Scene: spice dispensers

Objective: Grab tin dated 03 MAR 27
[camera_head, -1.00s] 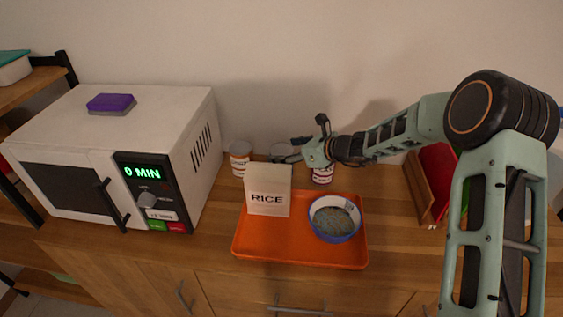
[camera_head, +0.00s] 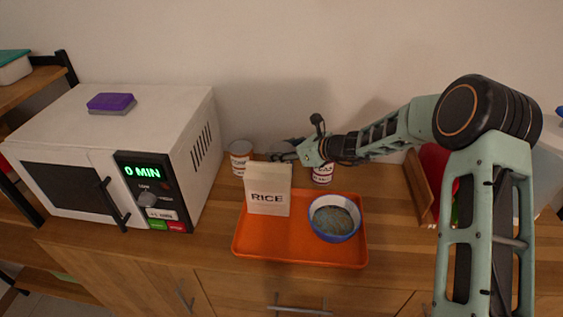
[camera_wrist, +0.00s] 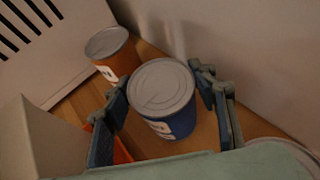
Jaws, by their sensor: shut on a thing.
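A blue tin (camera_wrist: 165,100) with a grey lid and a white label stands between the two fingers of my gripper (camera_wrist: 160,88) in the wrist view. The gripper is shut on it. In the head view my gripper (camera_head: 284,156) is behind the rice box, which hides most of this tin. An orange tin (camera_wrist: 112,55) stands beyond it to the left and also shows in the head view (camera_head: 240,160). A tin with a red and white label (camera_head: 322,174) stands under my wrist, partly hidden. No date is readable on any tin.
A rice box (camera_head: 268,192) and a blue-rimmed bowl (camera_head: 334,218) stand on an orange tray (camera_head: 290,250) in front of the tins. A microwave (camera_head: 110,150) is on the left, a wooden rack (camera_head: 418,190) on the right. The wall is close behind.

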